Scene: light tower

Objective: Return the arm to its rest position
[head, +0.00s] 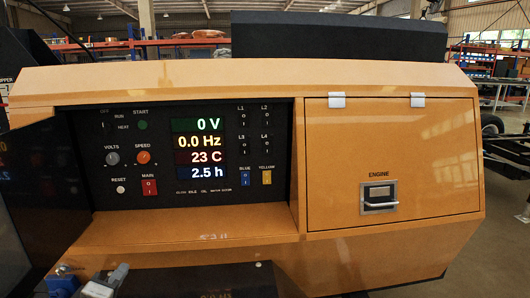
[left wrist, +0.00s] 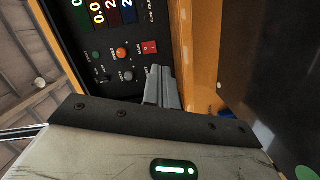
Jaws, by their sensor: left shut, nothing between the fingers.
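My left gripper (head: 117,273) shows at the bottom left of the head view, in front of and below the control panel (head: 85,170). Its grey fingers also show in the left wrist view (left wrist: 161,86), shut together with nothing between them. They are clear of the red MAIN switch (head: 149,187) and the white RESET button (head: 121,190). Most of the arm is out of view. My right gripper is not in view.
The orange machine housing (head: 260,262) fills the middle. Its displays read 0 V, 0.0 Hz, 23 C and 2.5 h. The ENGINE door (head: 335,145) is shut. A dark panel (head: 30,190) stands at the left edge. A blue part (head: 62,284) lies low at the left.

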